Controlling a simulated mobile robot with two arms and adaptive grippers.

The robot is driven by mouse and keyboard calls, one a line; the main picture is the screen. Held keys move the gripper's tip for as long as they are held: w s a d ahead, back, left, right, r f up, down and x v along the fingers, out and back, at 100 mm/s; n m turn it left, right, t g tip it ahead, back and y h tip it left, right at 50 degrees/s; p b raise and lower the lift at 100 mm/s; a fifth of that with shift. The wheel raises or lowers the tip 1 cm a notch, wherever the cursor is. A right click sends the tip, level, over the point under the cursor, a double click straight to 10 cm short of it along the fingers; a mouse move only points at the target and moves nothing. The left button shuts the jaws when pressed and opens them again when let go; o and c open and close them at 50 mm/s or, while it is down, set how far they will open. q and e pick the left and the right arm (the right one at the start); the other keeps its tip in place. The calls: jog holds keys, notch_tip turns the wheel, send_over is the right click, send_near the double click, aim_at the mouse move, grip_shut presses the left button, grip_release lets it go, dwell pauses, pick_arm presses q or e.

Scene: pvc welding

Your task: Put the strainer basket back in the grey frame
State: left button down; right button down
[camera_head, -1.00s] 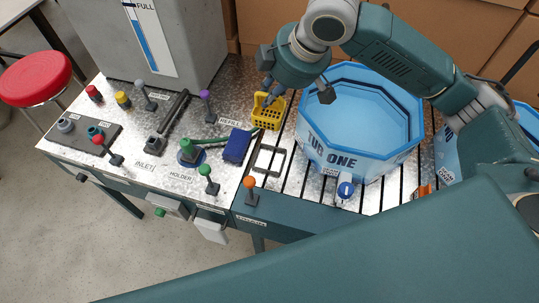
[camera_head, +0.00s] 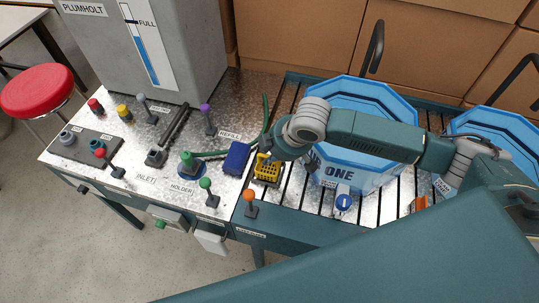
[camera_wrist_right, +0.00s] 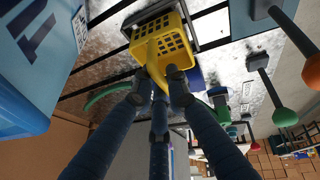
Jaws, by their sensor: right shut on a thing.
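The yellow strainer basket (camera_head: 268,168) is over the grey frame (camera_head: 277,183) on the slatted bench, left of Tub One. In the right wrist view the basket (camera_wrist_right: 160,40) shows its slotted wall, with the grey frame (camera_wrist_right: 203,44) along its edge. I cannot tell whether it sits fully down inside the frame. My right gripper (camera_wrist_right: 160,84) is shut on the basket's yellow handle; in the head view the arm above partly hides its fingers. My left gripper is in neither view.
The blue Tub One (camera_head: 350,175) stands close on the right. A dark blue block (camera_head: 236,158) lies just left of the basket. An orange-knobbed lever (camera_head: 249,200) stands in front, and a green hose (camera_head: 265,115) runs behind.

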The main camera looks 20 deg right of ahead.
jog(key=shift+f, duration=0.5)
jog(key=c, duration=1.7)
grip_release()
jog(key=b+v, duration=0.1)
jog(key=v, duration=1.1)
